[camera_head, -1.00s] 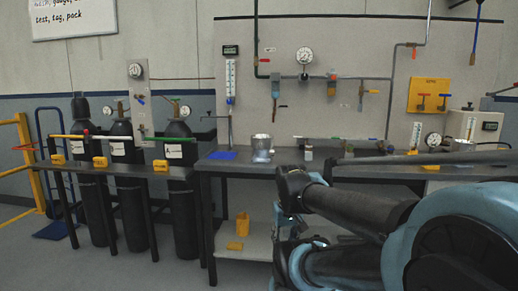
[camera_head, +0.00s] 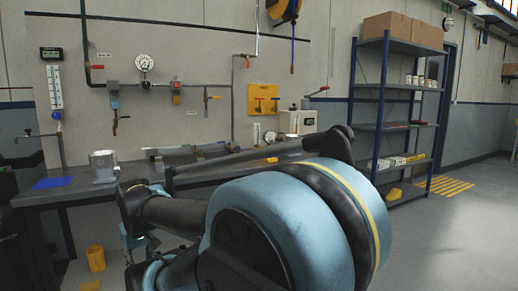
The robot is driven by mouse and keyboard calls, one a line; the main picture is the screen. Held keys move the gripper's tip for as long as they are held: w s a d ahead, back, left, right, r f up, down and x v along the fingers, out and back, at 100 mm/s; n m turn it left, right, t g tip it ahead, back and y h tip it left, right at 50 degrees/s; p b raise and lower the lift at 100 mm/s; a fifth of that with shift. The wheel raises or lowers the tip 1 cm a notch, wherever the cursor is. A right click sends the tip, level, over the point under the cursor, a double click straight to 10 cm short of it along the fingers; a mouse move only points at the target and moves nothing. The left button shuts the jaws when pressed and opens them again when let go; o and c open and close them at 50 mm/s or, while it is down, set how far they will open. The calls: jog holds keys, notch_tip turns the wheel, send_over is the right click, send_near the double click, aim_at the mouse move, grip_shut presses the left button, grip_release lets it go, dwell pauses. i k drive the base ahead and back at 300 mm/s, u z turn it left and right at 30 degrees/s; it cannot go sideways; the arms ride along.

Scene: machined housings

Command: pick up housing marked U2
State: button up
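A silver, round metal part (camera_head: 103,165) stands on the left part of the dark workbench (camera_head: 45,198), next to a blue mat (camera_head: 52,182). It may be a housing, but I can read no mark on it. No U2 mark is legible anywhere in view. My own folded arm fills the lower middle and covers much of the bench front.
A blue shelving unit (camera_head: 382,125) with cardboard boxes (camera_head: 402,28) stands at the right. A yellow bin (camera_head: 95,258) sits low under the bench at left. A yellow valve panel (camera_head: 263,99) hangs on the wall board. Floor at the right is open.

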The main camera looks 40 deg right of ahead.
aim_at(287, 138)
jog(key=z, duration=1.5)
jog(key=i, duration=1.75)
jog(key=z, duration=0.5)
